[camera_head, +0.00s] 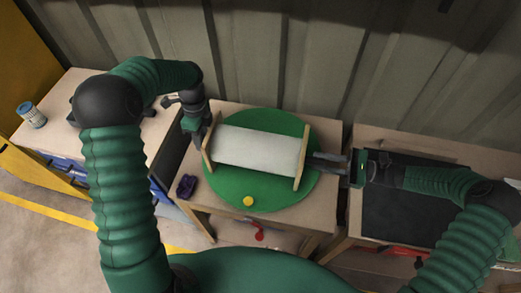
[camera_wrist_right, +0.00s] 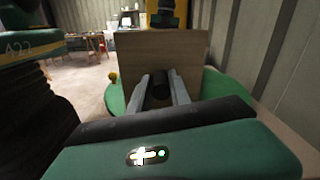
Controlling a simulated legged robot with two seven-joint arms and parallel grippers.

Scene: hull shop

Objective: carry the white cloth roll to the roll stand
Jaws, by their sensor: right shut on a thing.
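The white cloth roll (camera_head: 255,148) lies level between two upright wooden end boards, over a round green mat (camera_head: 232,194) on a wooden table. I cannot tell whether the boards belong to the roll or to the roll stand. My right gripper (camera_head: 320,163) is at the right end board (camera_head: 302,158). In the right wrist view its fingers (camera_wrist_right: 160,92) close on a dark round stub in front of that board (camera_wrist_right: 140,58); the board hides the cloth. My left gripper (camera_head: 198,138) is at the left end board (camera_head: 208,150); its jaws are too small to judge.
A yellow round thing (camera_head: 248,201) lies on the mat's front edge. A right-hand table has a dark panel (camera_head: 395,210). A blue-and-white cylinder (camera_head: 33,114) stands far left. A corrugated wall (camera_head: 270,55) closes the back.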

